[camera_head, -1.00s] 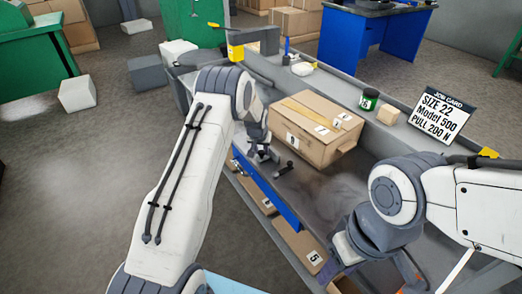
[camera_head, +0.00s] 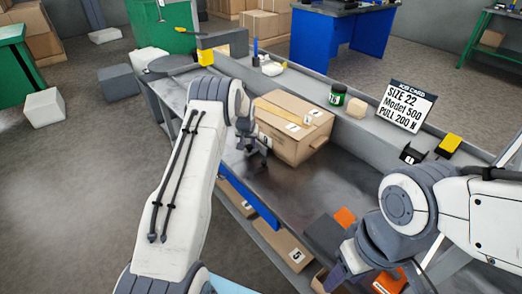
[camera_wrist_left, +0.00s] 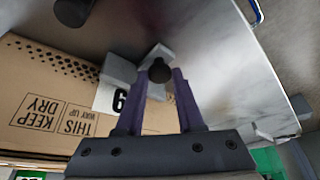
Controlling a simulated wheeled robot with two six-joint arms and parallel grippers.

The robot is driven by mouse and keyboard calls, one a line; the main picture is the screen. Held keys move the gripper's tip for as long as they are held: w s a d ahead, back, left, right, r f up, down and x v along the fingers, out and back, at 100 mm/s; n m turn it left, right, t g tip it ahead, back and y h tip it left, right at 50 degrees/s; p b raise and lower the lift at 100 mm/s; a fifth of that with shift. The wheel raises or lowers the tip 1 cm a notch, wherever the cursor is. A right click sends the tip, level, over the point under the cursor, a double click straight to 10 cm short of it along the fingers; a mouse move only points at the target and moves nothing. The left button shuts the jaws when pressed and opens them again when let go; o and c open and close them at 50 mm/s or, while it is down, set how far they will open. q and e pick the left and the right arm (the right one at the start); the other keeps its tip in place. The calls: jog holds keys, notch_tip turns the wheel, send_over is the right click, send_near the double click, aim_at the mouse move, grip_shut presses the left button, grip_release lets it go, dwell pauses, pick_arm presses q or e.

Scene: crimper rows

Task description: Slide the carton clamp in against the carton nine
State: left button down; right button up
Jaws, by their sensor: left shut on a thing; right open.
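The carton nine (camera_head: 295,147) stands on the grey bench, with its 9 label facing my left gripper. The wrist view shows its printed side (camera_wrist_left: 50,105) and the label. My left gripper (camera_head: 256,155) is low beside the carton's left end. In the wrist view its purple fingers (camera_wrist_left: 158,85) are shut on the dark round knob of the carton clamp (camera_wrist_left: 158,70). Grey clamp blocks lie beside the knob, close to the label; I cannot tell whether they touch the carton. My right gripper (camera_head: 338,277) is open, low at the bench's front, partly hidden by its wrist.
A green-labelled can (camera_head: 338,95), a small tan block (camera_head: 357,108) and a job card (camera_head: 406,107) stand on the back ledge. Orange-topped items (camera_head: 345,217) lie near my right gripper. Boxes (camera_head: 285,247) sit below.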

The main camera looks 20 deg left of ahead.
pick_arm(q)
jog(key=shift+w+d, duration=0.15)
jog(key=shift+w, duration=0.1)
jog(key=c, duration=0.5)
grip_release()
jog(key=shift+c, duration=0.2)
jog(key=v, duration=1)
jog(key=shift+s+r, duration=0.15)
jog(key=shift+r, duration=0.05)
